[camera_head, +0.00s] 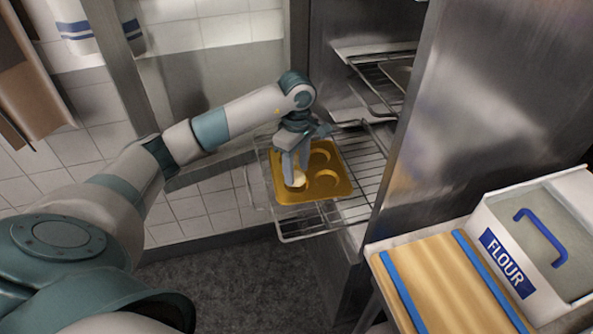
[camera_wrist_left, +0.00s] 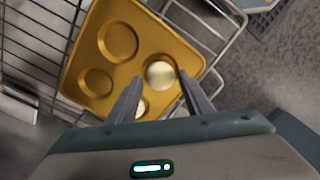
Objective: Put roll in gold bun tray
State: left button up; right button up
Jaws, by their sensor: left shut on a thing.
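The gold bun tray (camera_head: 336,188) lies on a wire rack pulled out of a steel cabinet. It also fills the upper middle of the left wrist view (camera_wrist_left: 82,58) and has round cups. My left gripper (camera_head: 294,182) points down over the tray's near left part. Its fingers are shut on a pale round roll (camera_wrist_left: 160,74), which is at or just above a cup; I cannot tell whether it touches the bottom. A second pale round thing (camera_wrist_left: 140,108) shows partly behind a finger in the wrist view. Two cups look empty. My right gripper is out of view.
The wire rack (camera_head: 357,208) extends from the steel cabinet (camera_head: 470,110), whose side wall stands close on the right. A flour box (camera_head: 510,262) with a blue handle and a wooden board (camera_head: 440,275) are at lower right. Tiled wall and dark floor lie to the left and below.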

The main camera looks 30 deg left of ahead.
pick_arm(q)
jog(key=shift+f, duration=0.9)
jog(key=shift+f, duration=0.1)
jog(key=shift+f, duration=0.1)
jog(key=o, duration=1.1)
